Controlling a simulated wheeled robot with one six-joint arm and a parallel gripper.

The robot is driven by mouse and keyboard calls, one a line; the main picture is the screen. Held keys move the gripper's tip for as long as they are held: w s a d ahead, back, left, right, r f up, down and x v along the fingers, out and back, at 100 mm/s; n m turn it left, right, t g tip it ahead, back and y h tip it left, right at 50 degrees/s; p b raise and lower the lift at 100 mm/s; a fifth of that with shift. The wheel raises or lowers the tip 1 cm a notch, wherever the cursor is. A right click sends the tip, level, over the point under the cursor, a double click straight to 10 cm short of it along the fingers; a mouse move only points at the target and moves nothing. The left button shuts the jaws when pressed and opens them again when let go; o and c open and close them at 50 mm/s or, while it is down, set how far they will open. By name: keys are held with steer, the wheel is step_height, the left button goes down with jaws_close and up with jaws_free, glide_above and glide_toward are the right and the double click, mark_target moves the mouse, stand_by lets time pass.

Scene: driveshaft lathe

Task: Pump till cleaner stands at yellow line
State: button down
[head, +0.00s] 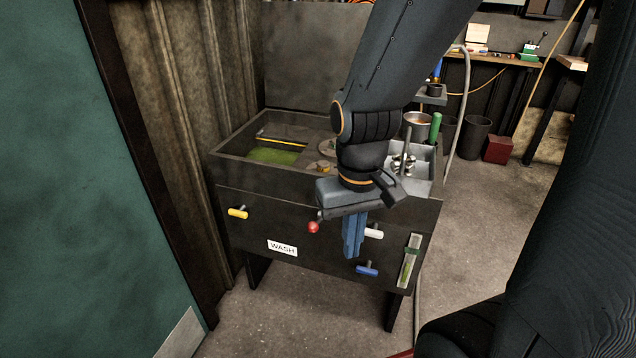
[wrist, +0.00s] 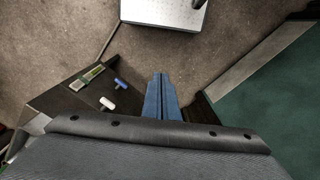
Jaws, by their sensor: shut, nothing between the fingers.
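The dark wash tank (head: 245,205) stands against the wall with a WASH label on its front. Green cleaner (head: 272,156) lies in its open basin, below a yellow line (head: 282,140) on the inner wall. The front carries a yellow handle (head: 238,212), a red knob (head: 313,227), a white handle (head: 374,234), a blue handle (head: 367,269) and a sight gauge (head: 409,263) with green in it. My gripper (head: 353,250) is shut and empty, pointing down before the front, left of the white handle. The wrist view shows the blue handle (wrist: 120,84) and white handle (wrist: 107,104).
A tray (head: 420,185) with small metal parts is at the tank's right end, beside a green handle (head: 435,127). A teal panel (head: 70,180) closes off the left. My arm hides part of the basin.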

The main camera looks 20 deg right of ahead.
steer(key=shift+w, duration=0.1)
steer(key=r+n+g+p, duration=0.25)
steer(key=n+p, duration=0.45)
steer(key=n, duration=0.4)
glide_above(312, 222)
steer(key=w, duration=0.4)
steer(key=shift+w+a+f+g, duration=0.1)
steer(key=shift+w+f+g, duration=0.5)
steer(key=shift+w, duration=0.1)
steer(key=p+x, duration=0.5)
steer(key=x, duration=0.9)
steer(key=shift+w, duration=0.1)
